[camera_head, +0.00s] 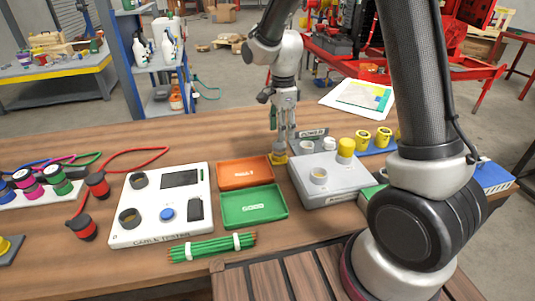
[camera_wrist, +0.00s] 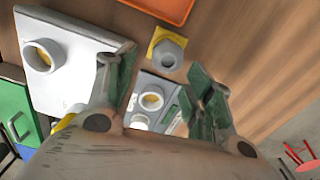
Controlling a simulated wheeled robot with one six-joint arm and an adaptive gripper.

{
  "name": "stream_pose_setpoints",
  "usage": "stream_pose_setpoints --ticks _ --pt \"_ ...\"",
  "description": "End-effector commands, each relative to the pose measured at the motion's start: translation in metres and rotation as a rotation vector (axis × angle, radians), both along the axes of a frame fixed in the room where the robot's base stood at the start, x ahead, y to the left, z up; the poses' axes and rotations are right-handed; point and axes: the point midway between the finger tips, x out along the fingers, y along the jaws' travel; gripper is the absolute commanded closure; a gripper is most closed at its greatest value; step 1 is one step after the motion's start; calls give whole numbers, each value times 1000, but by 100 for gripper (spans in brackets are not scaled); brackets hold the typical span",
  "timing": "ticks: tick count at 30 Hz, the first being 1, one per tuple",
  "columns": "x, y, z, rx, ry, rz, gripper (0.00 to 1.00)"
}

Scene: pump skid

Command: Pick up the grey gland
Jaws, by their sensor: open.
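A grey gland (camera_wrist: 170,52) with a round hole sits on a small yellow square base (camera_wrist: 155,44) in the wrist view. It lies just beyond my open gripper (camera_wrist: 164,82), near the middle between the fingertips, and nothing is between the fingers. In the head view my gripper (camera_head: 283,148) points down over the table right at the yellow base (camera_head: 278,159). The gland itself is mostly hidden there by the fingers. I cannot tell whether a finger touches it.
A light grey box (camera_head: 335,187) with a ring and yellow cap stands right of the gripper. Orange (camera_head: 244,173) and green (camera_head: 254,206) trays and a cable tester (camera_head: 160,230) are left.

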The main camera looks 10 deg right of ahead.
Motion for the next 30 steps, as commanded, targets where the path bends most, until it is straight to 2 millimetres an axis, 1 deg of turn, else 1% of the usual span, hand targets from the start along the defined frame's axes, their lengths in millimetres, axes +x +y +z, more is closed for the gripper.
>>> stream_pose_setpoints --ticks 3,6,9,17,21,24,27,30 --pt "4 1 0 3 -16 -162 47" --pt "5 1 0 4 -20 -251 47" --pt "4 1 -5 3 -19 -290 47" --pt "6 2 -36 2 -18 -292 47" --pt "8 5 -59 2 -17 -291 47" --pt "8 5 -72 2 -17 -291 47" --pt "9 5 -77 3 -20 -291 47" --pt "9 5 -78 3 -20 -291 47"
